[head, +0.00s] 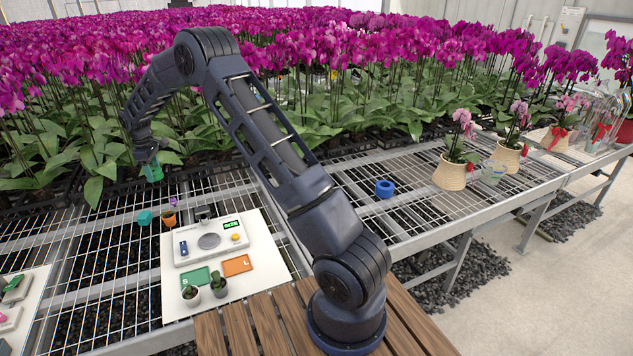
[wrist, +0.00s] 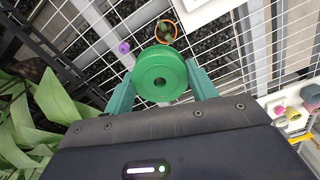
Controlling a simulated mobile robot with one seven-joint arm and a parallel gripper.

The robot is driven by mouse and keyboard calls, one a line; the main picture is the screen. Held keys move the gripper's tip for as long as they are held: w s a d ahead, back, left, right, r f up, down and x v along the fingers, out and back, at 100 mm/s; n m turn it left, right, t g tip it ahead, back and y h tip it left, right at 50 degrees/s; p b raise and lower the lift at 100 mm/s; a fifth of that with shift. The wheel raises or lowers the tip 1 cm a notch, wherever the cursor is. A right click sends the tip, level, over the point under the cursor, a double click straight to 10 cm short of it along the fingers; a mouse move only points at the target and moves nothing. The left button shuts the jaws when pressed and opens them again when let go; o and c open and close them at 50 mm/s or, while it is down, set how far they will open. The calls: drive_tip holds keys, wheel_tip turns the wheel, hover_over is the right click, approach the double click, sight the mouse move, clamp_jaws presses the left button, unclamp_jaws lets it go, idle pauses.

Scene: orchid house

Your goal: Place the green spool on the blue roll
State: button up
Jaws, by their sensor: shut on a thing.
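The green spool (wrist: 161,74) is a round green disc with a centre hole, held between the two fingers of my gripper (wrist: 161,88) in the wrist view. In the head view the green spool (head: 153,172) hangs below my gripper (head: 151,160), above the wire bench at the left, near the orchid leaves. The blue roll (head: 384,188) is a short ring lying on the wire bench right of my arm. It is well apart from the spool, and nothing is on top of it.
A white board (head: 263,264) with a scale and coloured cards lies in front. A teal block (head: 145,217), a small orange pot (head: 169,217) and a purple spool (head: 173,202) are near the held spool. Potted orchids (head: 450,172) stand right of the blue roll. Dense orchids line the back.

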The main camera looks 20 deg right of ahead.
drive_tip(key=w+d+r+m, duration=0.15)
drive_tip(key=w+d, duration=0.25)
drive_tip(key=d, duration=0.9)
drive_tip(key=w+d+f+m, duration=0.1)
drive_tip(key=w+d+m, duration=0.15)
drive_tip(key=d, duration=1.05)
drive_tip(key=s+d+r+m, duration=0.1)
drive_tip(key=d+m, duration=0.1)
drive_tip(key=d, duration=2.3)
drive_tip(key=r+m, duration=0.2)
drive_tip(key=m, duration=0.4)
hover_over(385, 185)
wheel_tip(385, 185, down, 20)
drive_tip(key=shift+w+d, duration=0.15)
drive_tip(key=shift+f, duration=0.1)
